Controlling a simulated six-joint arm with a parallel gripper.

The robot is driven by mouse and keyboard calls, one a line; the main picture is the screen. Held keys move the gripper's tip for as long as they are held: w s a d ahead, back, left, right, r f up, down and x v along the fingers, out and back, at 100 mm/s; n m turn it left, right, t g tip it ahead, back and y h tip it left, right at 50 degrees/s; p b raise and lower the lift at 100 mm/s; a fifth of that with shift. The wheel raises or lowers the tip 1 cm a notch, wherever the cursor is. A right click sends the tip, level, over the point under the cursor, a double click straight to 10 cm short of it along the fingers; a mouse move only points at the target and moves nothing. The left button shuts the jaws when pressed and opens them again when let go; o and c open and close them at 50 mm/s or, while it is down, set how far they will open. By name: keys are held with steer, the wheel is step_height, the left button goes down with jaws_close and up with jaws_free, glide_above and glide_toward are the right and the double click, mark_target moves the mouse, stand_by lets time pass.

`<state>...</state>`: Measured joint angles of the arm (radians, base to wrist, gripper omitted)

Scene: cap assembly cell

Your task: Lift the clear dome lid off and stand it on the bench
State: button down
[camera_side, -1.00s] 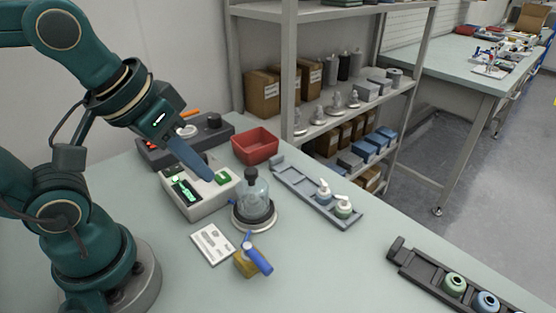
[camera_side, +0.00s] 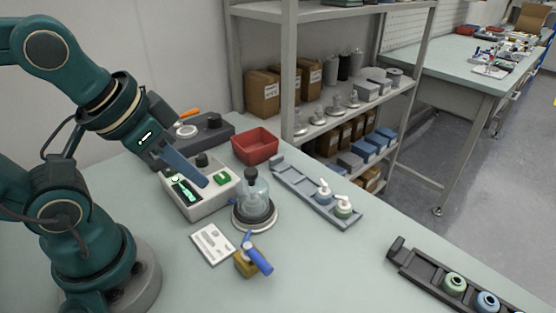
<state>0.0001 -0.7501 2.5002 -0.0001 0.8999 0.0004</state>
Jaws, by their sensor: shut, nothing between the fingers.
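The clear dome lid (camera_side: 257,194) with a black knob (camera_side: 251,174) on top stands over a round base with a dark ring (camera_side: 262,219) on the bench (camera_side: 325,255). Something inside the dome is too small to make out. My gripper (camera_side: 206,183) is shut and empty, its blue-grey fingers pointing down to the right.
The white box (camera_side: 203,203) stands left of the dome. A card (camera_side: 213,244) and a yellow block with a blue handle (camera_side: 250,260) lie in front.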

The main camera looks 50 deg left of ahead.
jaws_free()
steer(key=m+g, duration=0.3)
steer(key=g, duration=0.1)
glide_above(253, 183)
steer(key=shift+s+f, duration=0.4)
steer(key=shift+s, duration=0.05)
steer(key=f, duration=0.1)
steer(key=w+f, duration=0.1)
steer(key=f+g, duration=0.1)
steer(key=shift+w+a+f, duration=0.25)
steer(key=shift+s+f+g, duration=0.1)
steer(key=shift+f+g, duration=0.2)
steer(key=shift+f, duration=2.7)
